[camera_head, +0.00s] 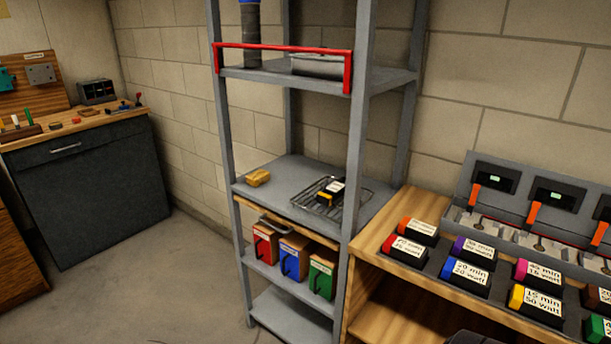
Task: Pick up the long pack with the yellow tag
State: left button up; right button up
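A black pack with a yellow end and a white label reading "15 min 50 watt" (537,303) lies on the dark mat on the wooden bench at the right. I cannot tell from this view which of the two is longer. Neither of my grippers can be made out. A dark shape cut off by the bottom edge cannot be identified.
Packs with red, purple, blue and magenta (538,273) ends surround the bench pack. A grey charger station (470,222) stands behind them. Floor is clear at left.

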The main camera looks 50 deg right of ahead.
aim_at(331, 193)
jog(key=i+z, duration=0.45)
jog(key=i+j+z, duration=0.2)
jog(key=i+z, duration=0.25)
jog(key=i+j+z, duration=0.45)
jog(key=l, duration=0.1)
